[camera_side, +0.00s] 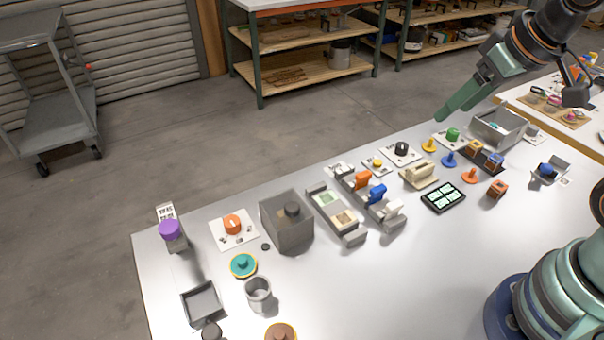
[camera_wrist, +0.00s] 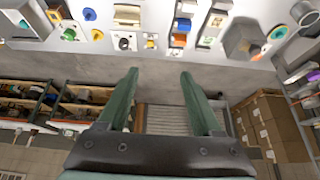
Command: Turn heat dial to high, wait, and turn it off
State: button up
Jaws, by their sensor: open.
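Several round dials on white plates stand along the table's back edge, and I cannot read which is the heat dial. One is black (camera_side: 401,148), one is orange (camera_side: 233,224) at the left, and one is green (camera_side: 452,134) at the right. In the wrist view the black dial (camera_wrist: 124,43) lies beyond the left fingertip, and the green dial (camera_wrist: 69,34) is further left. My gripper (camera_side: 441,117) is open and empty, raised near the back edge. Its two fingers (camera_wrist: 160,72) are wide apart in the wrist view, touching nothing.
A grey box with a black knob (camera_side: 285,228), slider blocks (camera_side: 334,215) and a row of coloured switches (camera_side: 377,192) stand between the orange and black dials. A grey bin (camera_side: 500,129) is at the right. A dark panel (camera_side: 443,197) lies in front. The table's front middle is clear.

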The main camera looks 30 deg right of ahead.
jog(key=shift+o, duration=0.4)
jog(key=w+a+r+n+g, duration=0.2)
jog(key=w+a+r+n, duration=0.2)
jog(key=w+a, duration=0.4)
jog(key=n+g, duration=0.4)
jog(key=n, duration=0.5)
send_over(231, 221)
notch_tip(231, 221, down, 17)
notch_tip(231, 221, down, 11)
